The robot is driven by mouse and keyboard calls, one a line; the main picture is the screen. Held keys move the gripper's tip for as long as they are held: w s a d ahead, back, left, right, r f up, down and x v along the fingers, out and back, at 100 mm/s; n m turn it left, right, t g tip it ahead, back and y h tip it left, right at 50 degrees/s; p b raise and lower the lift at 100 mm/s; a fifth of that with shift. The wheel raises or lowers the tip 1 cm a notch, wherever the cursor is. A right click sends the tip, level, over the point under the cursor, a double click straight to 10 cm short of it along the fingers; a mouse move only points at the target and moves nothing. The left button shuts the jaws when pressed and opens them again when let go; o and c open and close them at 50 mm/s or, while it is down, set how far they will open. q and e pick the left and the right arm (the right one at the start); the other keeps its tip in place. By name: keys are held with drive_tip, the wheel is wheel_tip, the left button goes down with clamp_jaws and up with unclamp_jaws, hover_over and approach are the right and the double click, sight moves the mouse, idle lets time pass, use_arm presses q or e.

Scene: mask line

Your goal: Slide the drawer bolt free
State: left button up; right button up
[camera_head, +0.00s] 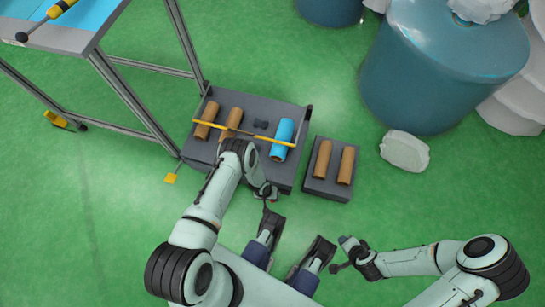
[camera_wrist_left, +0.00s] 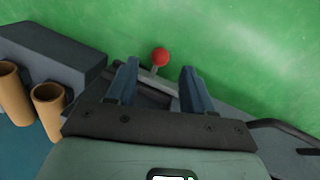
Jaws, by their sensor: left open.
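A round red knob (camera_wrist_left: 160,57) on a short pale stalk shows in the left wrist view, beside a dark grey frame part (camera_wrist_left: 153,90). I cannot tell how the stalk is fixed. My left gripper (camera_wrist_left: 156,77) is open, its two blue-grey fingers on either side of the stalk's line; whether they touch it I cannot tell. In the head view my left gripper (camera_head: 267,192) hangs at the front edge of the grey rack (camera_head: 205,152), and the knob is hidden. My right gripper (camera_head: 342,266) is over the floor at the lower right, away from the rack.
The rack carries brown rolls (camera_head: 206,120) and a blue roll (camera_head: 282,139) under a yellow bar (camera_head: 250,134). A small grey block (camera_head: 325,190) with two brown rolls stands beside it. A table (camera_head: 78,38) and large blue drum (camera_head: 430,85) stand behind.

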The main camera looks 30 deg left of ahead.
use_arm(q)
wheel_tip(320, 180, down, 2)
drive_tip(key=shift+w+d+f+b, duration=0.1)
drive_tip(key=shift+d+b, duration=0.05)
drive_tip(key=shift+b, duration=0.15)
drive_tip(key=shift+d+f+b, duration=0.15)
drive_tip(key=shift+f+b, duration=0.15)
drive_tip(key=shift+f, duration=0.4)
drive_tip(key=shift+w+f, duration=0.1)
drive_tip(key=shift+f, duration=0.15)
use_arm(e)
drive_tip(key=f, duration=0.2)
drive_tip(key=s+d+f, duration=0.1)
drive_tip(key=shift+g, duration=0.3)
